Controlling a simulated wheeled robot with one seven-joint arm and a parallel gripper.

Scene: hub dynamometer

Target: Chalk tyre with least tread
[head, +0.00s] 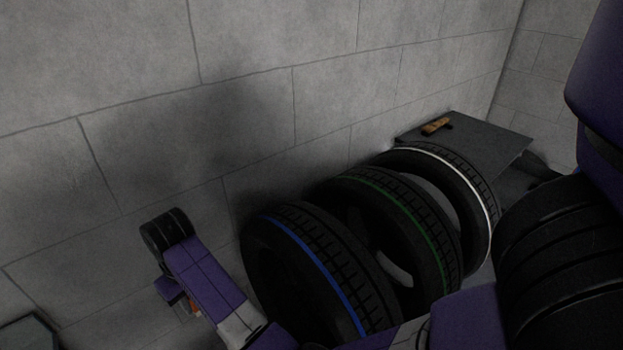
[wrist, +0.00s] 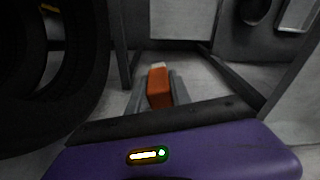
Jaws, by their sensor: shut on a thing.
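Three tyres stand in a row along the wall in the head view. The nearest has a blue stripe (head: 345,262), the middle one a green stripe (head: 432,220), and the far one a white stripe (head: 468,176). All show block tread; I cannot tell which is shallowest. In the wrist view my gripper (wrist: 159,98) is shut on an orange block with a pale tip (wrist: 159,84), which looks like a chalk holder. A bit of orange shows beside my purple arm at the lower left of the head view, left of the blue-striped tyre and apart from it.
A low grey table (head: 480,140) stands behind the tyres with a wooden-handled tool (head: 437,126) on it. A block wall runs behind the row. In the wrist view a dark tyre (wrist: 75,75) fills the left side, and grey frame legs (wrist: 120,45) stand beyond the gripper.

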